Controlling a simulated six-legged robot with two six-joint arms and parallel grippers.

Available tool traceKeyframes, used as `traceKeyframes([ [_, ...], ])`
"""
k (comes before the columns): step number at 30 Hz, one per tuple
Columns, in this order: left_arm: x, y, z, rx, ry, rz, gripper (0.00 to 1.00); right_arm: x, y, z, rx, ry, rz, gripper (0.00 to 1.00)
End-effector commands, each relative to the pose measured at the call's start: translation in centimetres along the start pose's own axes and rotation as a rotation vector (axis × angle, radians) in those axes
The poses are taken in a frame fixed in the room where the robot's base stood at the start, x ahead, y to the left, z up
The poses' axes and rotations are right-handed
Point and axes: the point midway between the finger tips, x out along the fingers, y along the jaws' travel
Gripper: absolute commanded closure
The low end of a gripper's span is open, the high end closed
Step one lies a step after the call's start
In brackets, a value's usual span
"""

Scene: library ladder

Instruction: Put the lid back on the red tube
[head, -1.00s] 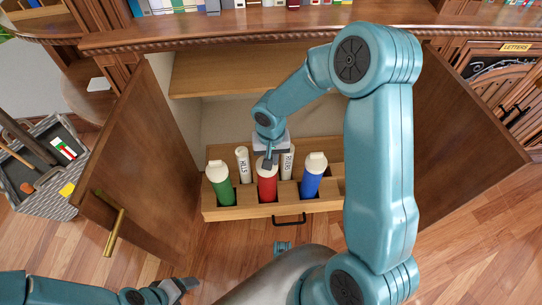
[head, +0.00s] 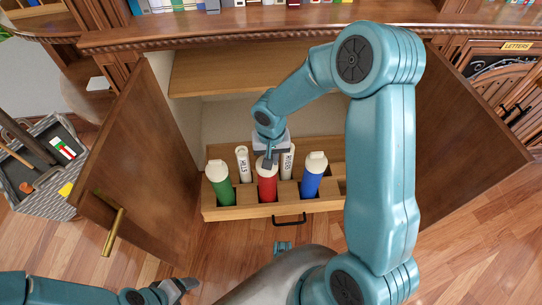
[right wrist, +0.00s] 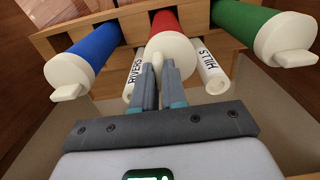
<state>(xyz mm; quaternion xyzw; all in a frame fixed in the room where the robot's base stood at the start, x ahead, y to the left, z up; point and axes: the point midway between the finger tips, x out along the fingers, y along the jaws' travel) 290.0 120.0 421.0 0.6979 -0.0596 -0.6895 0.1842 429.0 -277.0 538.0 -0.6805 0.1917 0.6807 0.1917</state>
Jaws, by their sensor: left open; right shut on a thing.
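The red tube (head: 267,184) stands in the middle front slot of the wooden rack in the open cabinet. Its white lid (head: 262,163) is at the tube's top end and also shows in the right wrist view (right wrist: 181,45). My right gripper (head: 267,163) comes down from above. In the right wrist view its fingers (right wrist: 158,62) are shut on the lid's pale knob. The lid appears seated on the red tube (right wrist: 165,20); the fingers hide part of the join. My left gripper (head: 186,285) is open and empty, low over the floor at the bottom left.
A green tube (head: 222,188) and a blue tube (head: 311,182), both white-capped, flank the red one. White labelled rolls (head: 243,164) stand behind. The rack (head: 240,212) has a black handle. Open cabinet doors (head: 145,165) stand on both sides; a tool tray (head: 40,185) is at left.

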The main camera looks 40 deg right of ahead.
Motion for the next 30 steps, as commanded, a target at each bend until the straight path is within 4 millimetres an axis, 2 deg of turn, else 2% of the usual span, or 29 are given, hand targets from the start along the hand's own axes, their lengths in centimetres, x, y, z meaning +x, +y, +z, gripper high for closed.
traceKeyframes([
  [30,0.47,-0.17,-0.01,0.000,0.000,0.000,0.27,-0.01,-0.01,-0.05,0.001,0.001,-0.001,1.00],
])
